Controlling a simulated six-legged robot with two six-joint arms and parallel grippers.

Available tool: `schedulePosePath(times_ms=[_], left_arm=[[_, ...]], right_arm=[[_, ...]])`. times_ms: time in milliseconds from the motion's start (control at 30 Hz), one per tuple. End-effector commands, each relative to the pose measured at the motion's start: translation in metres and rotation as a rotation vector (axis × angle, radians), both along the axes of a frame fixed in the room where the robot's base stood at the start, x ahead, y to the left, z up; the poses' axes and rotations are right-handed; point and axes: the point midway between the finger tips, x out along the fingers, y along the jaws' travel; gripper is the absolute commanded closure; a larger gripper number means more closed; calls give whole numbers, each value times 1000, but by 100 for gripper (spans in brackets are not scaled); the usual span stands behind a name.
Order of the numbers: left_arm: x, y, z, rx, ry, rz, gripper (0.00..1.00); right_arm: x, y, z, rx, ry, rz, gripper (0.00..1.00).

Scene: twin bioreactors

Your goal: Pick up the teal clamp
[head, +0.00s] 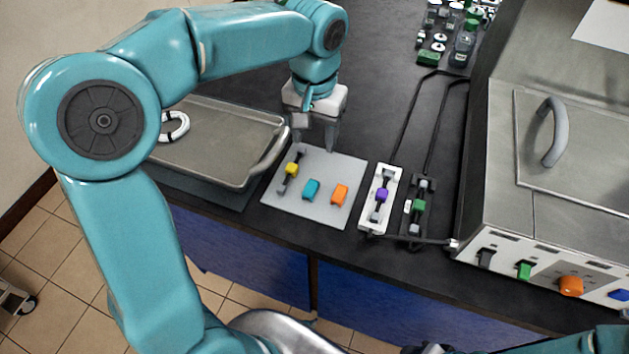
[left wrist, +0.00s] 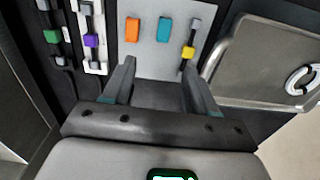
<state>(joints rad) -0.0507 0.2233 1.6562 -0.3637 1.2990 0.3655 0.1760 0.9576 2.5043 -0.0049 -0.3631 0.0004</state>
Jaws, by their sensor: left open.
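The teal clamp (head: 311,189) lies on a light grey mat (head: 335,218), between a yellow clamp (head: 292,169) and an orange clamp (head: 339,194). My left gripper (head: 314,145) is open and empty above the far edge of the mat, apart from the clamps. In the left wrist view the teal clamp (left wrist: 164,29) shows beyond and between the two open fingers of my left gripper (left wrist: 167,85). The orange clamp (left wrist: 132,29) and the yellow clamp (left wrist: 188,52) flank it there. My right gripper is not in view.
A metal tray (head: 215,157) with a white ring (head: 176,127) stands left of the mat. A white holder with a purple clamp (head: 381,195) and a dark one with a green clamp (head: 419,205) stand to the right, before a steel machine (head: 545,200).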

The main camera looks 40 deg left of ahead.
Motion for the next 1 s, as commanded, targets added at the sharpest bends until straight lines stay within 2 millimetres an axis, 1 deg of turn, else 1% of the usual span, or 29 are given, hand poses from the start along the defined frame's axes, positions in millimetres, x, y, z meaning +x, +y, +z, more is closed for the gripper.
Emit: schedulePosePath(times_ms=[67, 300, 400, 500, 667, 767, 900, 1000], left_arm=[[-3, 0, -12, 1, 3, 0, 43], [-8, 0, -68, 0, 6, 0, 43], [-8, 0, -88, 0, 4, 0, 43], [-7, 0, -101, -1, 3, 2, 43], [-6, 1, -112, 0, 2, 1, 43], [-5, 4, -125, 0, 5, 1, 43], [-2, 7, -149, 0, 4, 0, 43], [-1, 7, -158, -2, 3, 1, 43]], right_arm=[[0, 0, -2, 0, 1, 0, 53], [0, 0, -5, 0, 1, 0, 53], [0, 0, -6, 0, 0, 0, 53], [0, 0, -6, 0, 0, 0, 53], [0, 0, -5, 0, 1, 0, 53], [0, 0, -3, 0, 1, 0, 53], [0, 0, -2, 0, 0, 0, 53], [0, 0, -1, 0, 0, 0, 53]])
